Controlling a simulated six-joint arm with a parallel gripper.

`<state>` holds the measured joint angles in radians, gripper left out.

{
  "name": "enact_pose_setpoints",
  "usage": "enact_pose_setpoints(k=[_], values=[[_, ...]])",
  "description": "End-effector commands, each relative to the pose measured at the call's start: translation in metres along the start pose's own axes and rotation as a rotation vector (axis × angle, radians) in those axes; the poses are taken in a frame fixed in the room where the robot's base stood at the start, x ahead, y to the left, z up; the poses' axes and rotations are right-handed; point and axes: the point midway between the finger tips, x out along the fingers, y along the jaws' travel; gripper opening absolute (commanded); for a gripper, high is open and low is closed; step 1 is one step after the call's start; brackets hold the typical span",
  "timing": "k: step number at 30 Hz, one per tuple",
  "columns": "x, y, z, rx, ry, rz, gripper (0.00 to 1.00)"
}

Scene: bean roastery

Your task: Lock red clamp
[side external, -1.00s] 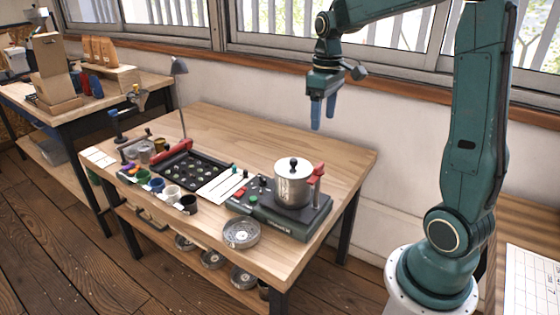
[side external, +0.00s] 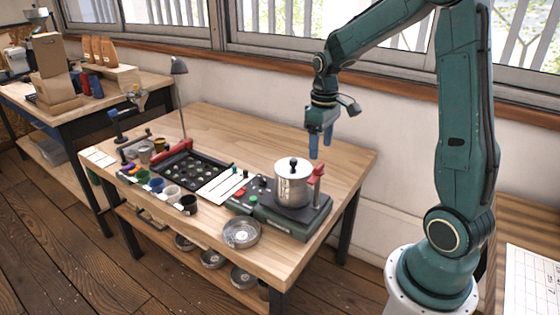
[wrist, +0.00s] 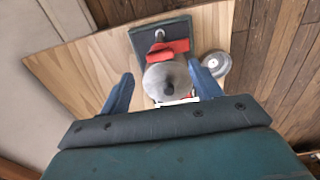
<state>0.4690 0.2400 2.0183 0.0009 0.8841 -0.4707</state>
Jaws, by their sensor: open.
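The red clamp (side external: 317,175) stands upright at the right side of a silver lidded pot (side external: 292,185) on a dark green base unit (side external: 300,222). In the wrist view the red clamp (wrist: 170,48) shows just above the round pot (wrist: 166,80), across the base unit. My gripper (side external: 320,150) is open and empty, pointing down above the clamp and the pot's right side, apart from both. In the wrist view its blue fingers (wrist: 160,72) stand wide apart on either side of the pot. The clamp's lower part is partly hidden in the side view.
A metal dish (side external: 241,233) lies in front of the base unit. A black tray (side external: 190,165), a white sheet (side external: 222,186) and several small cups are to the left. The wooden table (side external: 240,130) is clear behind, below the window wall.

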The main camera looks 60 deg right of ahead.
Motion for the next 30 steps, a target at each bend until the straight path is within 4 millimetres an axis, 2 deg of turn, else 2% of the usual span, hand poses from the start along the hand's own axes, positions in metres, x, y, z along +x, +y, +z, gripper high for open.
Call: enact_pose_setpoints(k=[6,12,25,30], values=[[0.033,0.0,0.001,0.0,-0.004,-0.002,0.64],[0.051,0.0,0.0,0.0,-0.002,-0.001,0.64],[0.057,0.0,0.0,0.0,-0.001,0.0,0.64],[0.057,0.0,0.0,0.0,0.0,0.0,0.3]])
